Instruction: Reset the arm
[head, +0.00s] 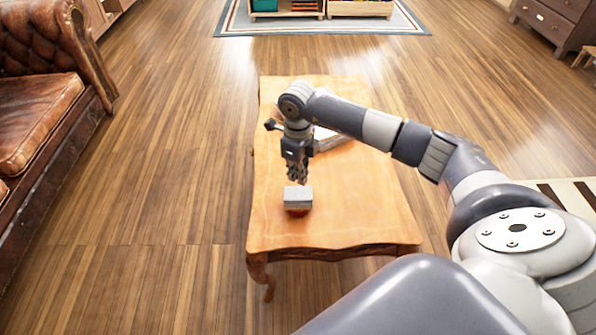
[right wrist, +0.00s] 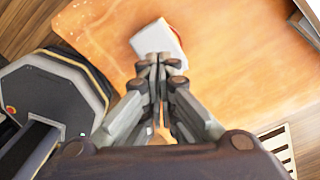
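My right arm reaches from the right over a wooden table (head: 350,205). My right gripper (head: 297,180) points down over the near left part of the table. In the right wrist view its two fingertips (right wrist: 159,62) are together, with nothing visible between them. A small grey-white block (head: 298,197) lies on the table just below and in front of the fingertips, with a red part at its lower edge. It also shows just beyond the fingertips in the right wrist view (right wrist: 160,42); whether they touch it I cannot tell. My left gripper is out of view.
A flat white and grey object (head: 325,133) lies on the table, partly hidden behind my arm. A brown leather sofa (head: 40,110) stands at the left. A rug (head: 400,20) and a dark drawer cabinet (head: 555,20) are farther back. The near tabletop is mostly clear.

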